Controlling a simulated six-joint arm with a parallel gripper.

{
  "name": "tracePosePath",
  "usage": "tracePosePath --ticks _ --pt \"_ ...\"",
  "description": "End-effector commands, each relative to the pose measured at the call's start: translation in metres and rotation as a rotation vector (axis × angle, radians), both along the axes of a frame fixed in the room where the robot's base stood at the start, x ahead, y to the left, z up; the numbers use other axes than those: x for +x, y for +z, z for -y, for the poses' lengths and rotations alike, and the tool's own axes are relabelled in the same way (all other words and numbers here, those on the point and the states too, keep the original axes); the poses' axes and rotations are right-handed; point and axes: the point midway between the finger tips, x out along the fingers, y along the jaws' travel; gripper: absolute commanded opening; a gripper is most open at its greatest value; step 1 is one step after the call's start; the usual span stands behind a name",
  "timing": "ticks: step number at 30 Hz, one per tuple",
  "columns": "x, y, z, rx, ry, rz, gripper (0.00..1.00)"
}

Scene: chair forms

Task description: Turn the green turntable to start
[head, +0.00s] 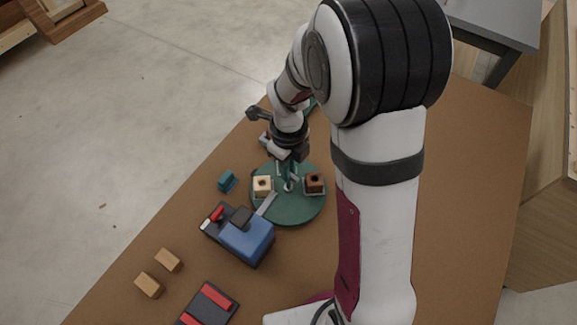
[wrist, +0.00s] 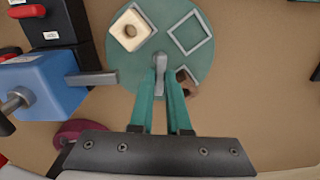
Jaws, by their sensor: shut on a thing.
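The green turntable (head: 292,212) is a round disc on the brown table; it also shows in the wrist view (wrist: 118,62). A grey handle (wrist: 158,64) stands near its middle. My gripper (wrist: 160,76) reaches down over the disc with its teal fingers shut on this handle; it also shows in the head view (head: 288,182). A cream block with a hole (head: 262,185) and a brown block with a hole (head: 314,182) sit on the disc. In the wrist view an empty square frame (wrist: 192,33) shows, and my fingers partly hide the brown block.
A blue device (head: 247,240) stands beside the disc, and its grey bar (wrist: 93,79) points to the rim. A small teal block (head: 226,180), two wooden blocks (head: 149,284) and a dark tray with red pieces (head: 211,303) lie left and in front. The table's right side looks clear.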

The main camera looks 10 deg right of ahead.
Motion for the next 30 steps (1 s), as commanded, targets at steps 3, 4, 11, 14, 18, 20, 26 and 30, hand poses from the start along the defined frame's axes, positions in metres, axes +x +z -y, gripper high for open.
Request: tracePosePath --ticks 3,4,11,14,18,20,26,30 --pt "0.0001 0.0002 -0.0003 0.001 -0.057 0.001 0.00" --pt "0.0001 0.0002 -0.0003 0.001 -0.071 0.001 0.00" --pt "0.0001 0.0001 -0.0003 0.001 -0.187 0.001 0.00" --pt "0.0002 0.0001 -0.0004 0.001 -0.236 0.001 0.00" --pt "0.0003 0.0001 -0.0003 0.001 -0.307 0.001 0.00" --pt "0.0003 0.0001 -0.0003 0.001 -0.337 0.001 0.00" --pt "0.0003 0.0001 -0.0003 0.000 -0.434 0.001 0.00" --pt "0.0003 0.0001 -0.0003 0.000 -0.496 0.001 0.00"
